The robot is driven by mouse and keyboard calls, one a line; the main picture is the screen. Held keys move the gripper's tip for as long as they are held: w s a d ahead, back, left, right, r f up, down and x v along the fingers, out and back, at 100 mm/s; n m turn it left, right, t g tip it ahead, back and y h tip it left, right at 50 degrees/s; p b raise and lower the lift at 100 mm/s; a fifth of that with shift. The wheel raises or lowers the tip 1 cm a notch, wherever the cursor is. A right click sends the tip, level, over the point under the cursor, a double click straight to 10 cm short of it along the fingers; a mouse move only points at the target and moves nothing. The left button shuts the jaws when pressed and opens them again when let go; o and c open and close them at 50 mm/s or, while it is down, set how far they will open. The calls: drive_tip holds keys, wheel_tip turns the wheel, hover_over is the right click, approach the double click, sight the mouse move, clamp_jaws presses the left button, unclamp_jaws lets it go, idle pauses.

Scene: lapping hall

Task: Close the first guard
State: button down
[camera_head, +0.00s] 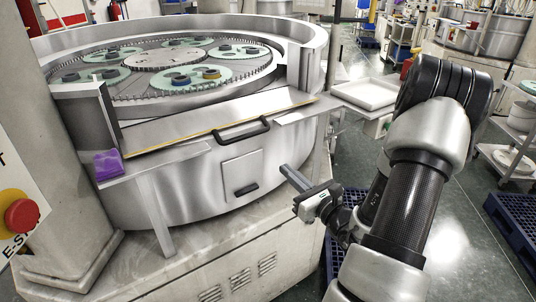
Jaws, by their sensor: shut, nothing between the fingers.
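The guard (190,131) is a flat metal panel at the front of the round lapping machine (185,185). It lies folded down and outward, leaving a gap in the raised rim. A black bar handle (243,131) sits near its outer edge. My gripper (286,170) is shut and empty, to the right of and below the handle, in front of the drum's side. It looks apart from the guard; whether it touches the drum I cannot tell. Inside the rim is a toothed ring with several pale green discs (183,82).
A purple cloth or pad (107,165) lies on the ledge left of the guard. A red emergency stop button (22,215) is at the far left. A white tray (366,94) stands behind the machine's right side. Blue pallets (512,218) lie on the floor at right.

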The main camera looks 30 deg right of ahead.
drive_tip(key=w+a+r, duration=0.1)
drive_tip(key=w+r, duration=0.3)
drive_tip(key=w, duration=0.6)
drive_tip(key=shift+w+a+r, duration=0.2)
drive_tip(key=shift+w+r, duration=0.05)
drive_tip(key=shift+w, duration=0.05)
drive_tip(key=shift+r, duration=0.1)
